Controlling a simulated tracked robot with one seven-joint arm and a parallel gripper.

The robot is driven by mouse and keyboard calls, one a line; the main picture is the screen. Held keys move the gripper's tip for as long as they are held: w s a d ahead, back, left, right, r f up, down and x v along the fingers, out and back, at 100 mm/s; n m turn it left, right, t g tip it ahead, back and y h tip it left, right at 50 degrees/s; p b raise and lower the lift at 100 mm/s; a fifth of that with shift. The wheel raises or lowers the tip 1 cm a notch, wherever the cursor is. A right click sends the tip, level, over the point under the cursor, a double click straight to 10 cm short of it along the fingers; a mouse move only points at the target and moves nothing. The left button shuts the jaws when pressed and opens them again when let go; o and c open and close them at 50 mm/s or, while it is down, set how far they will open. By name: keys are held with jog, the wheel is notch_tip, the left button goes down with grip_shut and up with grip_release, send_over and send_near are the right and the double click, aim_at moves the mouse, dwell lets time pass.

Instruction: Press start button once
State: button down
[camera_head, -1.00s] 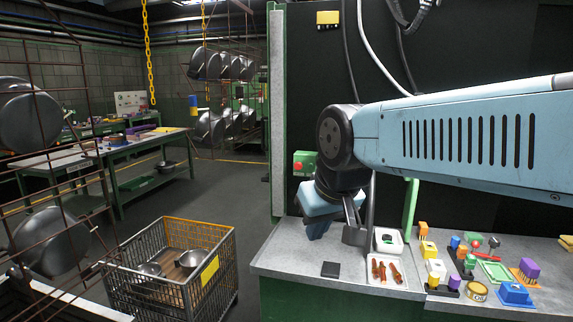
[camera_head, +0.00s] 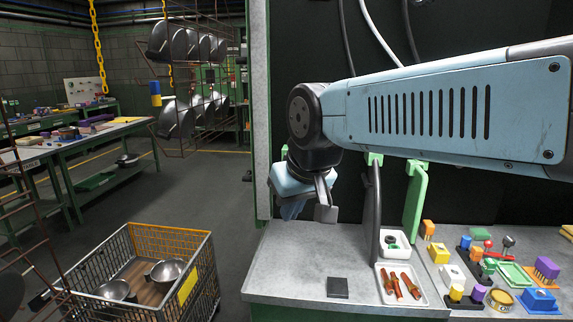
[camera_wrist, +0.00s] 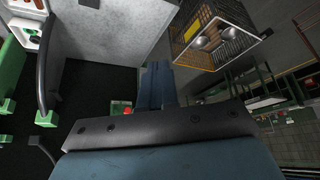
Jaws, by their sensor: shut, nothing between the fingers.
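The start button appears to be the red piece (camera_wrist: 127,110) on a small green box (camera_wrist: 115,108) in the wrist view, just left of my fingers and partly hidden by the gripper body. In the head view my arm hides the red button; only a small green bit (camera_head: 284,152), likely the box's edge, shows beside it. I see no contact with the button.
A wire cart with pans (camera_head: 140,275) stands lower left. Green brackets (camera_head: 415,195) and a dark upright are right of my gripper.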

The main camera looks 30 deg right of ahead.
jog(key=w+d+f+n+t+h, duration=0.1)
jog(key=w+d+n+t+h, duration=0.1)
jog(key=w+d, duration=0.55)
jog(key=w+d+n+t+h, duration=0.1)
jog(key=w+d+n+t, duration=0.2)
jog(key=w, duration=0.8)
jog(key=w+d+f+n+t+y, duration=0.6)
jog(key=w+d+f+n, duration=0.1)
jog(key=w, duration=0.3)
jog(key=shift+d+f+y, duration=0.3)
jog(key=shift+d+f, duration=0.1)
jog(key=shift+d, duration=0.3)
jog(key=shift+w, duration=0.1)
jog(key=w+d, duration=0.5)
jog(key=w, duration=0.2)
